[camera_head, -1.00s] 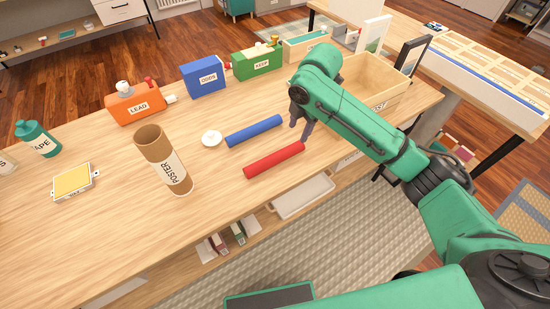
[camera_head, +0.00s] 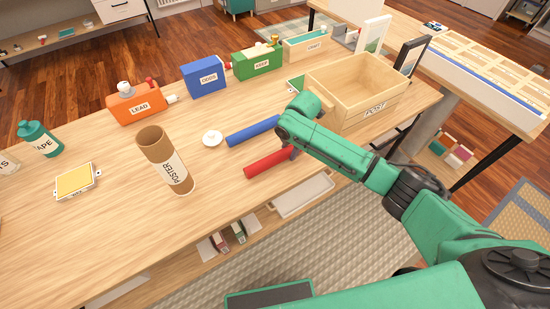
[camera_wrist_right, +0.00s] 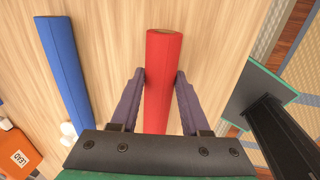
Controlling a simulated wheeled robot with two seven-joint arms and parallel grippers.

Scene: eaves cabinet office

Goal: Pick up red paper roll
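The red paper roll (camera_head: 265,165) lies flat on the wooden table, beside the blue roll (camera_head: 253,131). Its right end is partly hidden by my right arm in the head view. In the right wrist view the red roll (camera_wrist_right: 163,75) runs between the two fingers of my right gripper (camera_wrist_right: 159,82). My left gripper is not in view.
A white round object (camera_head: 212,138) lies near the blue roll. The wooden POST box (camera_head: 362,88) stands behind my right arm. Orange (camera_head: 137,107), blue (camera_head: 204,80) and green (camera_head: 257,63) labelled containers line the far side.

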